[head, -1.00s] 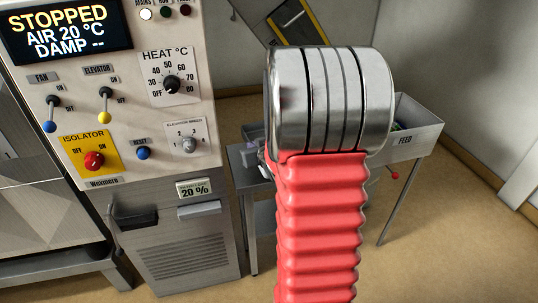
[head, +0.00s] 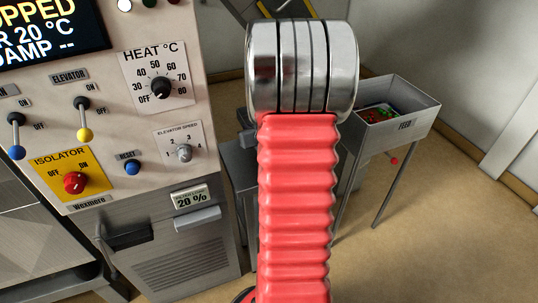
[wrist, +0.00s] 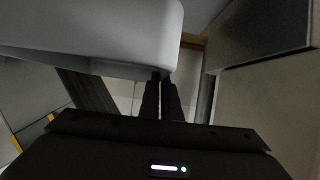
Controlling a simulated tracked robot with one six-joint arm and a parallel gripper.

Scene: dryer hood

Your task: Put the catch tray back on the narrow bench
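In the head view my gripper is hidden behind my arm's red sleeve and metal joint. In the wrist view my gripper's two dark fingers (wrist: 161,98) lie close together with a thin light line between them. Their tips meet the lower edge of a large pale grey, round-cornered thing (wrist: 90,35). It may be the catch tray, but I cannot tell for sure, nor whether the fingers hold it. A grey bench (head: 240,165) stands behind my arm in the head view, mostly covered. A small dark grey thing (head: 246,138) shows at its back.
The control panel (head: 110,110) and its cabinet fill the left. The FEED bin (head: 405,115) stands on legs at the right, with colourful items inside. A grey box-like thing (wrist: 262,35) is at upper right in the wrist view. The floor at right (head: 440,240) is clear.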

